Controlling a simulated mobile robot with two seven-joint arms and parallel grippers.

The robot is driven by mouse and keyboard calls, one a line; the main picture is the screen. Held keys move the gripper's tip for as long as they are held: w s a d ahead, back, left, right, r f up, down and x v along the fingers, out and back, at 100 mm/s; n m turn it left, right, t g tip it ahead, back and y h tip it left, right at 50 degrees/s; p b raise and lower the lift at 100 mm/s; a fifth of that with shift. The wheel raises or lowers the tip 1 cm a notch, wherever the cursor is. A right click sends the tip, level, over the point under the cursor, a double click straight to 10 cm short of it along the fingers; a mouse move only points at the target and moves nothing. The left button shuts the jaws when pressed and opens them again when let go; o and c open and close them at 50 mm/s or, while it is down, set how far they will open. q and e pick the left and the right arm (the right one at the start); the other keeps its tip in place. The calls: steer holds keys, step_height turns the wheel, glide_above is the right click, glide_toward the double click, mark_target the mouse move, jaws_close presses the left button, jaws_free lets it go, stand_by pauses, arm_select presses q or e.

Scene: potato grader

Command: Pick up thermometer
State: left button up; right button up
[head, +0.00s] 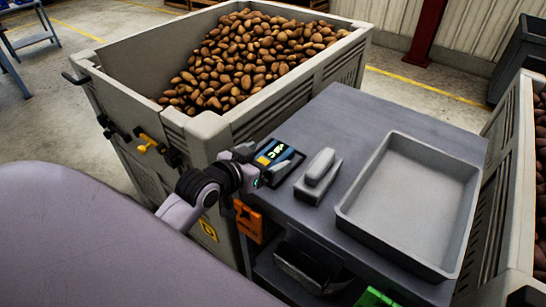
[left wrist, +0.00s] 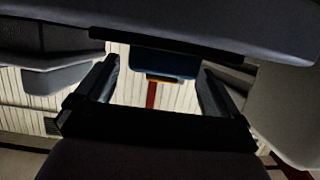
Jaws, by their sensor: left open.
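A dark-blue handheld device with a lit display and a yellow band, which looks like the thermometer (head: 277,154), is at the left edge of the grey table (head: 345,120). My left gripper (head: 266,170) is at its near left side, partly covering it. In the left wrist view, a blue body with a yellow edge, likely the same thermometer (left wrist: 165,64), shows between the two spread fingers of my left gripper (left wrist: 160,78). The fingers are open; whether they touch it cannot be told. My right gripper is not in view.
A grey handled tool (head: 318,176) lies just right of the thermometer, with a shallow empty grey tray (head: 455,165) beyond it. A large crate (head: 205,128) of potatoes (head: 250,55) stands behind and left. Another potato crate (head: 500,190) is at the right.

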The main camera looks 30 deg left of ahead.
arm_select(q)
steer(key=shift+x, duration=1.05)
steer(key=c, duration=1.1)
steer(key=shift+c, duration=0.2)
